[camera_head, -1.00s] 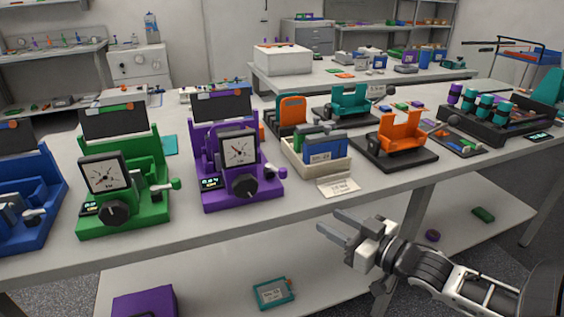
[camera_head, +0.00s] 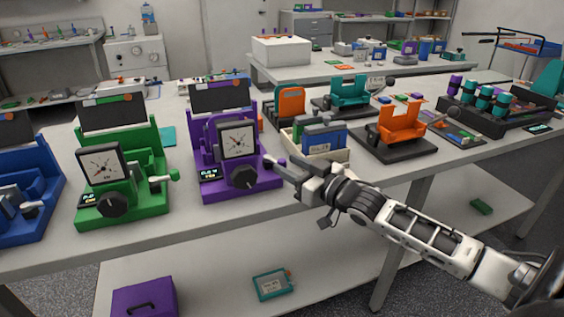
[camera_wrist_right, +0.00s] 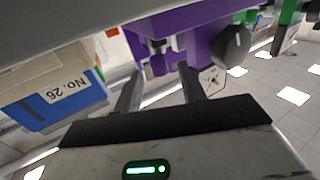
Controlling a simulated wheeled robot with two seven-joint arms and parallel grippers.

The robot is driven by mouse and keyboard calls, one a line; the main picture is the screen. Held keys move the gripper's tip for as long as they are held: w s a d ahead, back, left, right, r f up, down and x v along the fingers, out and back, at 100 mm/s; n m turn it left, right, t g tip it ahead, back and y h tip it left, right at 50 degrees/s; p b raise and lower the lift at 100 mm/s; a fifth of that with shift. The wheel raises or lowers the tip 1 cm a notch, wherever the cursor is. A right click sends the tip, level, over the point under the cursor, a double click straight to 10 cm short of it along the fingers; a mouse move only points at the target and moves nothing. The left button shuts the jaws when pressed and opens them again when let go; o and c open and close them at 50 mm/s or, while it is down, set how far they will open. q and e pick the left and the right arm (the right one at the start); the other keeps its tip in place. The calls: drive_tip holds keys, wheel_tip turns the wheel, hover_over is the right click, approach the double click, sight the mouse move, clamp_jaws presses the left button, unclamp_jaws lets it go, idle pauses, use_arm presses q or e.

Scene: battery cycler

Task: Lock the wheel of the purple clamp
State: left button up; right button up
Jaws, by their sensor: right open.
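The purple clamp (camera_head: 205,140) stands on the bench, left of centre in the head view. It has a square dial gauge (camera_head: 237,141), a black wheel (camera_head: 243,177) low on its front and a small lit display (camera_head: 209,172). My right gripper (camera_head: 276,170) is open and empty, its fingertips close to the clamp's right side, near its small side lever. In the right wrist view the clamp (camera_wrist_right: 205,25) is upside down ahead of the open fingers (camera_wrist_right: 161,72), with its black wheel (camera_wrist_right: 232,45) to the right. Contact cannot be told. My left gripper is out of view.
A green clamp (camera_head: 150,145) and a blue one (camera_head: 38,180) stand to the left. An orange clamp (camera_head: 400,125) stands farther right. The bench's front edge runs below.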

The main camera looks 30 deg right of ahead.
sight(285, 164)
drive_tip(key=shift+x, duration=1.55)
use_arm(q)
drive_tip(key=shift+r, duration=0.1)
